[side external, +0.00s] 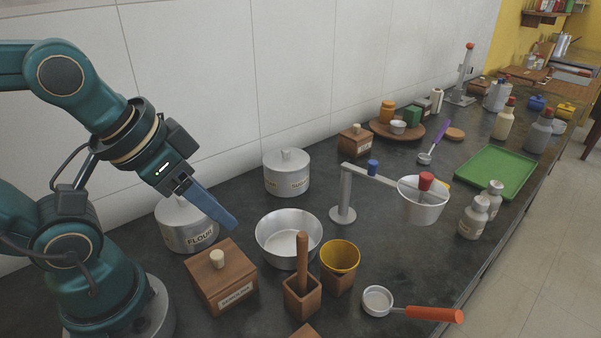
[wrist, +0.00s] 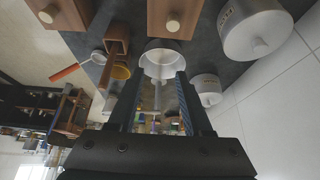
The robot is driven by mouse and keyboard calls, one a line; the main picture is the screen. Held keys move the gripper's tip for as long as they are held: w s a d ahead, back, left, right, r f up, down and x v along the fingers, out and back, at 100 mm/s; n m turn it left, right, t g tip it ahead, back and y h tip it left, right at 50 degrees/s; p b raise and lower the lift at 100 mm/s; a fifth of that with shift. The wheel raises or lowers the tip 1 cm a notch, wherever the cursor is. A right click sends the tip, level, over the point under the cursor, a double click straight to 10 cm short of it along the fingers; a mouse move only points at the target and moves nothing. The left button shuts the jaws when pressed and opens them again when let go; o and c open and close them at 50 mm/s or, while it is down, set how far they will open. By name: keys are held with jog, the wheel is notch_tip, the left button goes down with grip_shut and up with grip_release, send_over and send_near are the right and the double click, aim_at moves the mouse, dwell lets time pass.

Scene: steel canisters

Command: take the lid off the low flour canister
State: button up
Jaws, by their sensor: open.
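The low flour canister (side external: 186,238) is a squat steel pot with a FLOUR label, standing on the dark counter at the foot of the wall. Its lid (side external: 174,212) is on, and my gripper partly hides it in the side view. In the wrist view the canister (wrist: 248,30) is at the top right, with its pale lid knob showing, off to the side of my fingers. My gripper (side external: 226,221) is tilted down to the right, in front of the canister in the side view. It also shows in the wrist view (wrist: 160,76), fingers apart and nothing between them.
A steel sugar canister (side external: 287,176) stands behind an open steel bowl (side external: 289,236). A wooden box with a knob (side external: 222,278) stands in front of the flour canister. A wooden holder with a pestle (side external: 302,293) and a yellow-lined pot (side external: 340,262) are nearby.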

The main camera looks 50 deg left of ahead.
jog(key=shift+o, duration=1)
jog(key=n+g+y, duration=0.1)
jog(key=n+g, duration=0.4)
jog(key=n, duration=0.4)
send_over(179, 198)
jog(key=shift+w+d+f, duration=0.15)
jog(key=shift+f, duration=0.4)
jog(key=shift+w+d+f, duration=0.1)
jog(key=shift+f, duration=0.4)
jog(key=shift+s+a+f, duration=0.2)
jog(key=shift+a+f, duration=0.05)
jog(key=shift+f, duration=0.1)
jog(key=shift+w+a+f, duration=0.1)
jog(key=shift+w+f, duration=0.05)
jog(key=shift+f, duration=1)
jog(key=shift+w+a+f, duration=0.1)
jog(key=shift+f, duration=1.05)
